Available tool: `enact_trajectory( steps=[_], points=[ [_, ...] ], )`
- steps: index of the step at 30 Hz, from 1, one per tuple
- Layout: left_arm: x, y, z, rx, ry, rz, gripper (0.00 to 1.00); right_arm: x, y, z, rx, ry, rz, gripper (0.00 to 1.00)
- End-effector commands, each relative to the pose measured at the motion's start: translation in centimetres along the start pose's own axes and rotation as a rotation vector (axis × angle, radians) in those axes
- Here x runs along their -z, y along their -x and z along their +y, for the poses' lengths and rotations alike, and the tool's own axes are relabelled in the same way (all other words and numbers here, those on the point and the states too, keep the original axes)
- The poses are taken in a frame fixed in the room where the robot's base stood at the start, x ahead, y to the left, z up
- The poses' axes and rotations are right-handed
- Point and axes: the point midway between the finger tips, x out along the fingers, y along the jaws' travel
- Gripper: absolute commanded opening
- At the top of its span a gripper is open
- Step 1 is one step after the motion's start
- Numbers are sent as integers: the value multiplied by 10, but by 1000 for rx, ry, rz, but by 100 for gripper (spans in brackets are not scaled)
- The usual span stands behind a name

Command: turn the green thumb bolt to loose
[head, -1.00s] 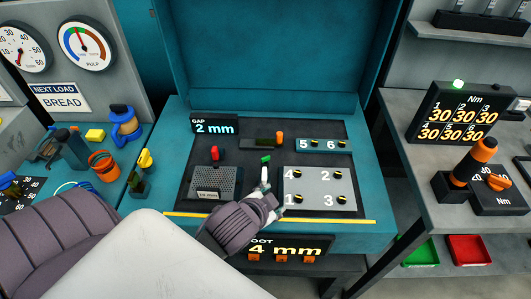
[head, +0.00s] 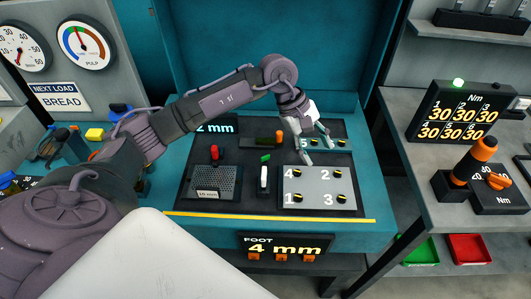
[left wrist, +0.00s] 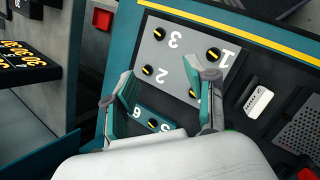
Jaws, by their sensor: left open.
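A small green piece (head: 265,157), which looks like the green thumb bolt, is in the middle of the dark panel, just behind a white upright part (head: 264,179). My left gripper (head: 319,152) is open and empty, to the right of the green piece and apart from it. It hangs over the area between the plate marked 1 to 4 and the plate marked 5 and 6. In the left wrist view the open fingers (left wrist: 168,76) frame the edge of the numbered plate, with the white part (left wrist: 258,102) off to the right.
The numbered plate (head: 318,203) carries several black and yellow bolts. A perforated grey block with a red knob (head: 214,152) sits at left, and an orange knob (head: 279,138) behind. A torque stand with an orange driver (head: 473,160) is on the right bench.

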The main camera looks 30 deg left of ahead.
Motion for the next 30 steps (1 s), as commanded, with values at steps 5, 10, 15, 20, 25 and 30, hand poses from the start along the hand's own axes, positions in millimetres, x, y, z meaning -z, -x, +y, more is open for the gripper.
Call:
enact_trajectory(
  steps=[5,10,15,20,25,30],
  points=[
    [85,66,-28,228,-63,334,56,0,0,2,-2,-1,0,40],
    [109,89,-42,319,-60,426,56,0,1,2,-2,-2,0,40],
    [117,73,-49,328,-59,427,56,1,8,2,-2,-2,0,40],
    [130,44,-60,329,-59,426,56,2,19,2,-2,-2,1,40],
    [145,13,-69,325,-59,425,56,4,28,0,0,-3,2,40],
    [157,-12,-77,323,-59,425,56,5,35,-2,3,-4,2,40]
  ],
)
